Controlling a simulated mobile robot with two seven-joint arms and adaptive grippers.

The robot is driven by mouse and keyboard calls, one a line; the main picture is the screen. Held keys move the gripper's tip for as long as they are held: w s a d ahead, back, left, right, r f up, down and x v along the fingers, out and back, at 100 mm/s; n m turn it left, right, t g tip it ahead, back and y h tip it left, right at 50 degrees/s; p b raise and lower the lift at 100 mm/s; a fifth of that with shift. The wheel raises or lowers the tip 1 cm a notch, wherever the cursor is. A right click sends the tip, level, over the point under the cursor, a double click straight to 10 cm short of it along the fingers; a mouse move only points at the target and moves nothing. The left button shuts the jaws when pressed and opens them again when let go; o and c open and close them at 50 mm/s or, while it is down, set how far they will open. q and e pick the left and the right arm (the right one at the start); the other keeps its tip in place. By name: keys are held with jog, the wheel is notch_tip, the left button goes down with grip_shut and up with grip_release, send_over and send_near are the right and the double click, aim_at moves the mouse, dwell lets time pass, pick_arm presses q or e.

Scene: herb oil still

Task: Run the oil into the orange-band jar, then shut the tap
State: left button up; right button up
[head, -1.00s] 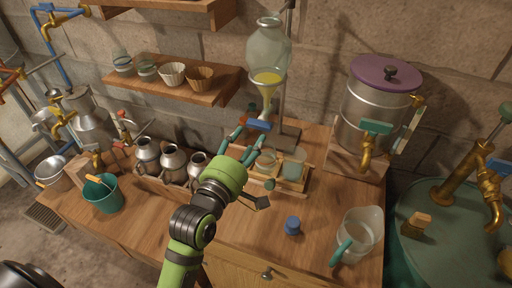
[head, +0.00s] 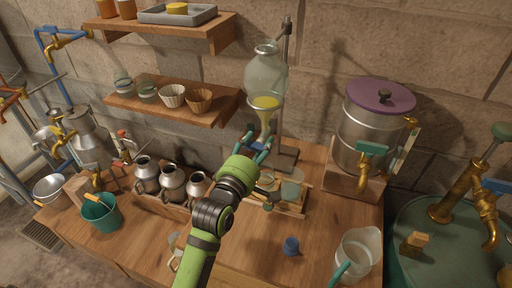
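The glass separating funnel (head: 266,75) hangs on a stand, with yellow oil (head: 266,103) in its lower part. My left gripper (head: 259,139) is at the funnel's narrow lower end. Its teal fingers look apart, one on each side of the blue tap handle (head: 257,147); I cannot tell whether they touch it. Below, a wooden tray (head: 293,211) holds glass jars. One jar (head: 292,188) shows at the right; another (head: 267,181) is mostly hidden by my gripper. No orange band can be made out on either.
Metal cans (head: 172,180) stand in a rack left of my arm. A blue stopper (head: 291,246) and a glass jug (head: 357,253) stand on the front right of the bench. A steel urn (head: 366,130) with a purple lid stands right of the funnel stand.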

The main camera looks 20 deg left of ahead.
pick_arm(q)
grip_shut()
jog(key=shift+r+n+p, duration=0.1)
jog(key=shift+n+p, duration=0.45)
jog(key=shift+n, duration=1.25)
